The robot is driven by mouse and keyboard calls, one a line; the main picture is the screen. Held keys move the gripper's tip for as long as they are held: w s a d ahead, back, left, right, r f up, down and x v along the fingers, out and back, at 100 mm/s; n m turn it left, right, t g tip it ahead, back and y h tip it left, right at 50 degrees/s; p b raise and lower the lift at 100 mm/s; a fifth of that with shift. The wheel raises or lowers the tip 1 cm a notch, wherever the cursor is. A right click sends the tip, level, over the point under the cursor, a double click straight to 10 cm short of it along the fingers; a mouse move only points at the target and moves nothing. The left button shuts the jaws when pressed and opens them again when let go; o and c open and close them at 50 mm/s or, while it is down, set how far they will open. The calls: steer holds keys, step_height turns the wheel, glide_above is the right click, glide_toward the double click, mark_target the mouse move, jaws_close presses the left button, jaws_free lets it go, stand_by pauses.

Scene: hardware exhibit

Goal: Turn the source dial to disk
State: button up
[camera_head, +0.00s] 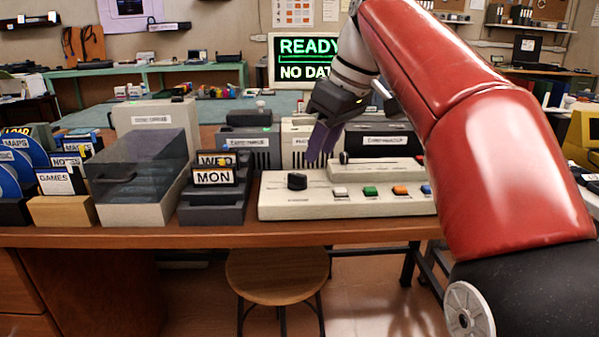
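The black dial (297,181) stands at the left end of the cream control panel (310,207); its markings are too small to read. My gripper (321,152) is above and behind the dial, a little to its right, with its fingers pointing down. It is apart from the dial. The fingers overlap in this view, so the gap between them cannot be judged. The monitor (290,47) behind shows green "READY" and white text starting "NO DAT"; my arm covers its right part.
Several coloured buttons (370,191) line the panel right of the dial. A raised strip with a black slider knob (344,157) is behind them. Left are a dark day-card holder (213,207) and a clear-lidded box (139,213). A wooden stool (277,274) stands in front.

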mark_target(298, 174)
steer(key=shift+n+g, duration=0.3)
steer(key=shift+n, duration=0.6)
steer(key=w+a+f+b, duration=0.1)
steer(key=f, duration=0.1)
steer(key=w+a+f+b, duration=0.1)
steer(key=f, duration=0.1)
steer(key=w+a+f+b, duration=0.1)
steer(key=f, duration=0.1)
steer(key=shift+w+a, duration=0.2)
steer(key=shift+a, duration=0.1)
steer(key=shift+y, duration=0.3)
jaws_close()
